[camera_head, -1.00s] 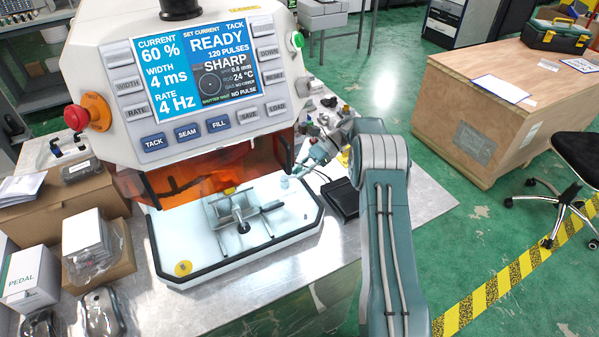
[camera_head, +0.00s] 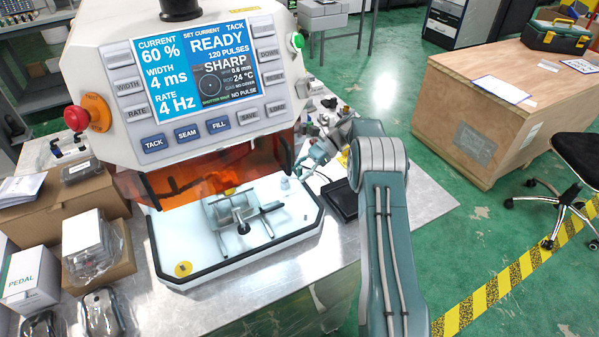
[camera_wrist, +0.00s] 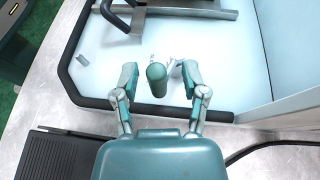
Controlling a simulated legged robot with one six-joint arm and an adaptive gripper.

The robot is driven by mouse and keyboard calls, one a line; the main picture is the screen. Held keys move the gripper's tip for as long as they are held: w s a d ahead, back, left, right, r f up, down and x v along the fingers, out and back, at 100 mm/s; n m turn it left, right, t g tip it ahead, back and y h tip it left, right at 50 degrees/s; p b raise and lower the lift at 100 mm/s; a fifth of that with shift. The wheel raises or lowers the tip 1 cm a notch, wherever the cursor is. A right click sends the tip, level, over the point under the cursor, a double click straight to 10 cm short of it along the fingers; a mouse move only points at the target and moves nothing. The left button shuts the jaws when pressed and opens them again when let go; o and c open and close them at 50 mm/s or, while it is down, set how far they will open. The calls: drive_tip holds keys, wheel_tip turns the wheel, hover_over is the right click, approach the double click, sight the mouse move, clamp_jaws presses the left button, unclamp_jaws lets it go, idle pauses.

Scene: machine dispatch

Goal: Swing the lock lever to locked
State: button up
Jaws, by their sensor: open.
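A pale tray (camera_head: 180,235) with a black rim lies under the machine. On it stands a grey metal fixture (camera_head: 222,213) with bars and a dark knob (camera_head: 243,227); part of it shows at the top of the wrist view (camera_wrist: 190,12). My gripper (camera_wrist: 158,76) is open over the tray's end, its two fingers apart. A short green upright cylinder (camera_wrist: 157,80) shows between the fingers, with a gap on each side. I cannot tell for sure whether it is the lock lever. In the head view my gripper (camera_head: 302,168) is small, right of a little pale peg (camera_head: 284,181).
The machine's panel (camera_head: 205,75) and orange shield (camera_head: 200,178) overhang the tray's back. A black flat pad (camera_head: 341,200) lies beside my arm; it also shows in the wrist view (camera_wrist: 60,155). A small grey piece (camera_wrist: 82,60) lies on the tray. Boxes (camera_head: 95,240) crowd the left.

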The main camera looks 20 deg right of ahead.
drive_tip(key=shift+s, duration=0.1)
